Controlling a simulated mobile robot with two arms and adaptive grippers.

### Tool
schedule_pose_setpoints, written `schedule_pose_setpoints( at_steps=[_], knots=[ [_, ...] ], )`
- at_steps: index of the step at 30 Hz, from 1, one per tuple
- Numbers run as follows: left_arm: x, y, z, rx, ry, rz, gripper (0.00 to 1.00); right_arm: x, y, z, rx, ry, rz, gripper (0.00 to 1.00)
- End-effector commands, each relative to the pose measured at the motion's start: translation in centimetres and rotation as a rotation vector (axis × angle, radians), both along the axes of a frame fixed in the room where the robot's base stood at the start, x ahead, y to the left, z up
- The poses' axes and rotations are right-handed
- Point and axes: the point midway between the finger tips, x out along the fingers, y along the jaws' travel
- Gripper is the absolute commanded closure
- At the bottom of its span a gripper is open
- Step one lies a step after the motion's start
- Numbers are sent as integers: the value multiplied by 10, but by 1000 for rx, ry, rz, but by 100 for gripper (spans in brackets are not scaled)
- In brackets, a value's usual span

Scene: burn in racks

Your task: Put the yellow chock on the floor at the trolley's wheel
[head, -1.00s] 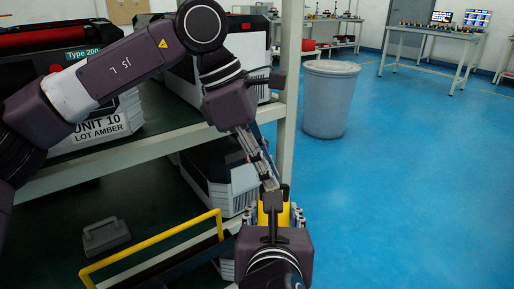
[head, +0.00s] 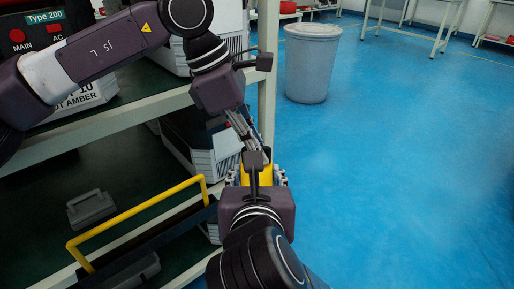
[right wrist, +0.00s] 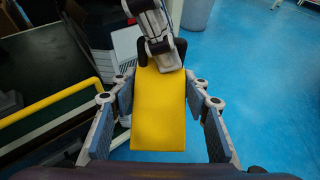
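The yellow chock (right wrist: 160,112) is held up in front of the rack, and its yellow also shows in the head view (head: 265,174). My left gripper (head: 254,152) reaches down to the chock's far end. In the right wrist view its fingers (right wrist: 163,58) lie on that end and look closed on it; the underside is hidden. My right gripper (head: 257,180) has its fingers on both sides of the chock's near part. In the right wrist view gaps show between its pads and the chock, so it looks open. No trolley wheel can be made out.
A rack (head: 262,95) with grey-white units fills the left. A yellow bar (head: 140,207) runs along low at the left, near a grey case (head: 91,207). A grey bin (head: 311,66) stands on the blue floor (head: 400,170), which is clear at the right.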

Motion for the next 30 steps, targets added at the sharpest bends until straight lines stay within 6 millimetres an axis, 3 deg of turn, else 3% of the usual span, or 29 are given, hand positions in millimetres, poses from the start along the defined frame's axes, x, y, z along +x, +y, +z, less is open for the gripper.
schedule_pose_setpoints(
  at_steps=[6, 14, 17, 20, 25, 27, 30],
  knots=[
    [0, 0, -1, 2, 3, -1, 100, 0, 1, 4, 4, -10, 5, 37],
    [0, 0, 0, 1, 2, -1, 100, 0, 1, 1, 2, -2, 3, 37],
    [0, 0, 0, 0, 1, 0, 100, 1, 2, -12, 5, 25, 15, 37],
    [0, 0, 0, 0, 1, 0, 100, 2, 5, -43, 21, 93, 43, 37],
    [0, 0, 0, 0, 1, 0, 100, -11, 14, -127, 93, 292, 113, 37],
    [0, 0, 0, 0, 1, 0, 100, -25, 29, -159, 99, 364, 181, 37],
    [0, 0, 0, 0, 1, 0, 100, -48, 59, -184, 47, 405, 320, 37]
  ],
)
